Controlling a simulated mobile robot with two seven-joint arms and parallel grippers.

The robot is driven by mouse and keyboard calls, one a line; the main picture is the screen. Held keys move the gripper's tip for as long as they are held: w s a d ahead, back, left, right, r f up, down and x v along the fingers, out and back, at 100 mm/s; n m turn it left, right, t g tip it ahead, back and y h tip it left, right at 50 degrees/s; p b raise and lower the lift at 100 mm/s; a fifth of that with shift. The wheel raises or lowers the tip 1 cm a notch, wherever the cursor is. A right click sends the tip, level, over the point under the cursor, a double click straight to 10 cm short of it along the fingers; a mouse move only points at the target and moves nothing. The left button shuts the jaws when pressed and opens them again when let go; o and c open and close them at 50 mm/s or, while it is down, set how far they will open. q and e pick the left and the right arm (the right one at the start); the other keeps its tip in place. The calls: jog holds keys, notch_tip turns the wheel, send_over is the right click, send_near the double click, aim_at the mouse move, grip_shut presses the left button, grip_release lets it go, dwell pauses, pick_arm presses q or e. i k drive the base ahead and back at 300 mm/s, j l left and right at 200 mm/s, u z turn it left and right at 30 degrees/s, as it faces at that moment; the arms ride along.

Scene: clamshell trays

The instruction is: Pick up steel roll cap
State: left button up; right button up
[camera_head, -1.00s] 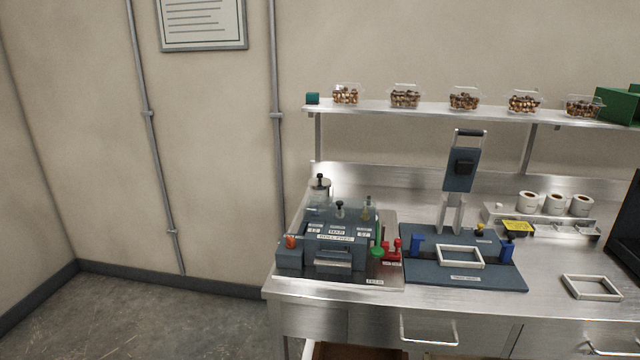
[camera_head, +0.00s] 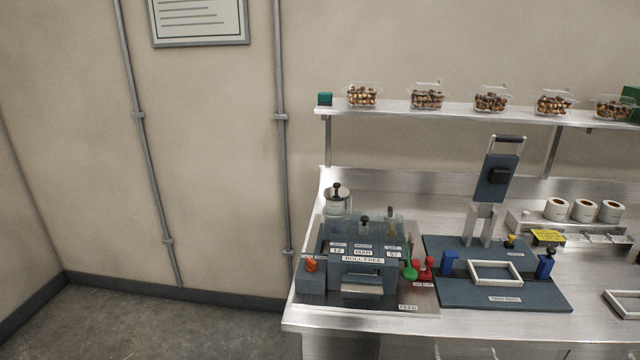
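A steel cap with a black knob (camera_head: 337,193) sits on a pale round holder at the back left of the blue-grey machine labelled "ROLL FREE" (camera_head: 362,273). A smaller black-knobbed piece (camera_head: 364,226) stands on top of the machine. I cannot tell for certain which of the two is the steel roll cap. Neither of my grippers is in view.
The machine stands near the left end of a steel bench (camera_head: 430,325). To its right are green and red knobs (camera_head: 410,270) and a press with a white frame (camera_head: 496,273). A shelf (camera_head: 420,112) with several filled clamshells runs above. Open floor (camera_head: 150,325) lies left.

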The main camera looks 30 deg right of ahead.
aim_at(335, 193)
jog(key=i+j, duration=0.15)
jog(key=i, duration=0.35)
jog(key=i+j, duration=0.15)
jog(key=i, duration=0.35)
jog(key=i+j, duration=0.15)
jog(key=i, duration=0.35)
jog(key=i+j+z, duration=0.1)
jog(key=i, duration=0.45)
jog(key=i+j, duration=0.25)
jog(key=i, duration=0.25)
